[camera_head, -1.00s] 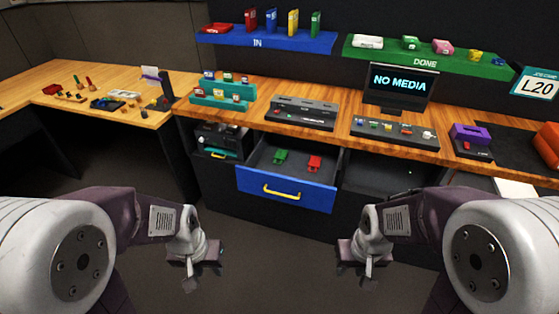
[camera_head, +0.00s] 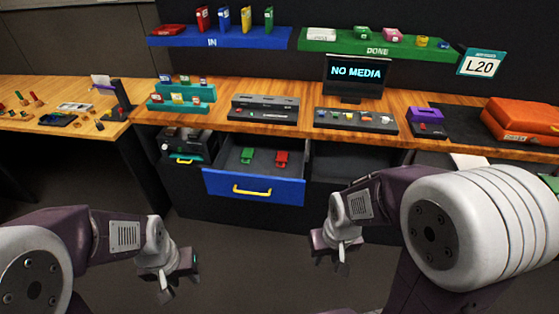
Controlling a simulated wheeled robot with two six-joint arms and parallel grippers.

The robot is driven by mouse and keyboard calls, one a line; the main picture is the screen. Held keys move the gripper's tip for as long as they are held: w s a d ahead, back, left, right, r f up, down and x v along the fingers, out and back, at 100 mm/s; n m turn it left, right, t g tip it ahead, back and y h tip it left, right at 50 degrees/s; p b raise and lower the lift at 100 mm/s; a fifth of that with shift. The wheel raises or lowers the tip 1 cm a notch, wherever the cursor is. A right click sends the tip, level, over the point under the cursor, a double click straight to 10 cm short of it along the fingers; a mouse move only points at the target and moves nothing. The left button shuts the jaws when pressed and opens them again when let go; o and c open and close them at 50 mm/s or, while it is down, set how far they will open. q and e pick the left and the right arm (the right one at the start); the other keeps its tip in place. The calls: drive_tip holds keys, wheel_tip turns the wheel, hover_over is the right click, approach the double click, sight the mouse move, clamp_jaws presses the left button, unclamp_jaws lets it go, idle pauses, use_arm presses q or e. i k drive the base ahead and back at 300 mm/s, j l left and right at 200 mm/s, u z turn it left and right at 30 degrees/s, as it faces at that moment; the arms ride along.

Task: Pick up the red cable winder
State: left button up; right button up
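The red cable winder appears to be the small red piece (camera_head: 282,158) lying in the open blue-fronted drawer (camera_head: 252,190). A similar green piece (camera_head: 247,156) lies to its left in the same drawer. My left gripper (camera_head: 166,287) hangs over the floor, in front of and below the drawer, to its left. My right gripper (camera_head: 335,256) hangs in front of the desk, below and to the right of the drawer. Both are well apart from the red piece. The fingers are too small and dark to show whether they are open.
The wooden desk (camera_head: 400,141) carries a grey console (camera_head: 264,109), a "NO MEDIA" screen (camera_head: 355,74), a purple item (camera_head: 426,115) and an orange case (camera_head: 525,118). A blue shelf (camera_head: 230,40) and a green shelf (camera_head: 345,45) hang above. The floor before the drawer is clear.

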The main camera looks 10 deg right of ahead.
sight(282, 157)
drive_tip(key=i+u, duration=0.25)
drive_tip(key=i, duration=0.3)
drive_tip(key=i+l+u, duration=0.2)
drive_tip(key=i, duration=0.35)
